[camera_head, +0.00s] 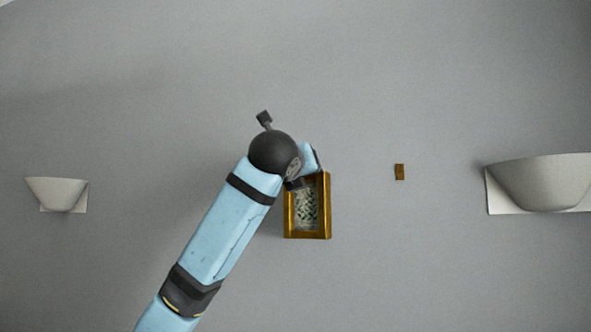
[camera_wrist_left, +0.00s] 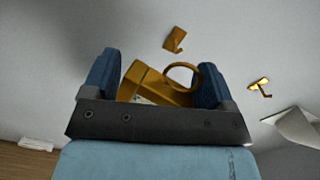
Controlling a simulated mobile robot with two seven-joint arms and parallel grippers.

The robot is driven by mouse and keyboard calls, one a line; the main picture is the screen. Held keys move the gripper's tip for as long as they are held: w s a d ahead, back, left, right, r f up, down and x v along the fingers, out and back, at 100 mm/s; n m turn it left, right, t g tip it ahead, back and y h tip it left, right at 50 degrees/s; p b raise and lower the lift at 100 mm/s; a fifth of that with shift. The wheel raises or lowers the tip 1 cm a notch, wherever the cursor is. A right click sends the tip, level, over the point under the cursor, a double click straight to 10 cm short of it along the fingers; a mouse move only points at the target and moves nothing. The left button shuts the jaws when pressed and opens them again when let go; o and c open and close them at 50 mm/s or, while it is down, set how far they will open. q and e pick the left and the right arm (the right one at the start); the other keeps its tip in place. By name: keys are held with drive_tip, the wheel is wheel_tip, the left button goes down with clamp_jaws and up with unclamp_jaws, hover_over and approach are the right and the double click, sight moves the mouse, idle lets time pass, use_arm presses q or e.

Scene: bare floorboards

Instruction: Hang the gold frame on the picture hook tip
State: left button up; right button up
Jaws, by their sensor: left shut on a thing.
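The gold frame (camera_head: 325,210) is held upright in front of the grey wall, with a dark-and-light patterned picture inside. In the wrist view the frame (camera_wrist_left: 148,84) lies between the blue fingers of my left gripper (camera_wrist_left: 158,75), with a gold ring (camera_wrist_left: 168,73) on it. My left gripper (camera_head: 297,184) is shut on the frame's upper part, its fingers mostly hidden by my arm in the head view. A small gold hook (camera_head: 399,172) is on the wall right of the frame. The wrist view shows two gold hooks, one beyond the frame (camera_wrist_left: 175,39) and a brighter one at right (camera_wrist_left: 261,88).
A pale wall lamp (camera_head: 57,192) is at the far left and a larger one (camera_head: 540,183) at the far right. The wall between the frame and the right lamp is bare except for the small hook. Floorboards (camera_wrist_left: 22,161) show low at left in the wrist view.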

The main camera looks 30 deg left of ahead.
use_arm(q)
drive_tip(key=shift+f+x, duration=0.15)
drive_tip(key=shift+x, duration=0.85)
drive_tip(key=shift+f+x, duration=0.1)
drive_tip(key=shift+x, duration=0.9)
drive_tip(key=shift+w+a+f, duration=0.1)
drive_tip(key=shift+w+f, duration=0.3)
drive_tip(key=shift+w, duration=0.2)
drive_tip(key=o, duration=1.5)
drive_tip(key=shift+c, duration=0.2)
